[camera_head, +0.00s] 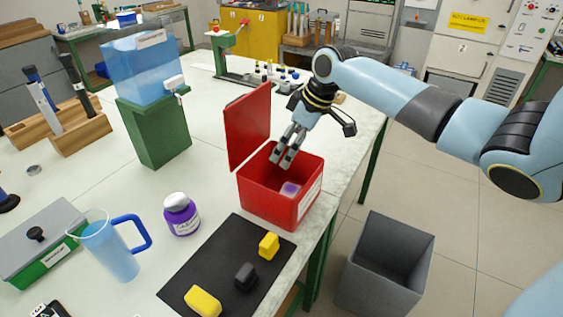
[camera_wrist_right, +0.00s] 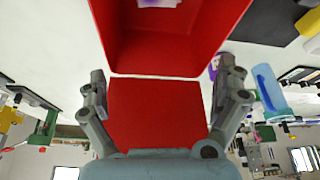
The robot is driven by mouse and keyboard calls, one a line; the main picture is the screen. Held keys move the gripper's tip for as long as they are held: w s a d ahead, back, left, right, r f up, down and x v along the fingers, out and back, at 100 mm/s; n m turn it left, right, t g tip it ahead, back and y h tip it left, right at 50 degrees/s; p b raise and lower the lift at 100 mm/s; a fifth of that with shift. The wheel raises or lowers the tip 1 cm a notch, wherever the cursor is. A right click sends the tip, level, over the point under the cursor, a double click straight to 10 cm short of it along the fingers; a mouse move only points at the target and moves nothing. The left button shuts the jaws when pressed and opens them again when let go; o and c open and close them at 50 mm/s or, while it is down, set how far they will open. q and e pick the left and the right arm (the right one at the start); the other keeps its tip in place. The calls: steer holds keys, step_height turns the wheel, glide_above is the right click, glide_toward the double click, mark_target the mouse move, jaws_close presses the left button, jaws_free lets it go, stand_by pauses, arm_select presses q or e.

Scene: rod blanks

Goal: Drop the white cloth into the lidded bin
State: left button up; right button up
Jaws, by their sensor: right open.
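The red bin (camera_head: 262,205) stands at the table's right edge, its red lid (camera_head: 247,125) swung up on the far left side. A white cloth with a purple patch (camera_head: 290,188) lies inside on the bin floor; a bit of the cloth also shows at the top of the right wrist view (camera_wrist_right: 160,3). My right gripper (camera_head: 282,157) points down over the bin's opening, fingers apart and empty, above the cloth and not touching it. In the right wrist view the spread fingers (camera_wrist_right: 163,78) frame the red lid (camera_wrist_right: 155,112). My left gripper is out of view.
A black mat (camera_head: 222,268) with yellow and black blocks lies in front of the bin. An open grey container (camera_head: 375,280) is on the floor at right.

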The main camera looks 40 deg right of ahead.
steer(key=v, duration=1.2)
steer(key=shift+d, duration=0.1)
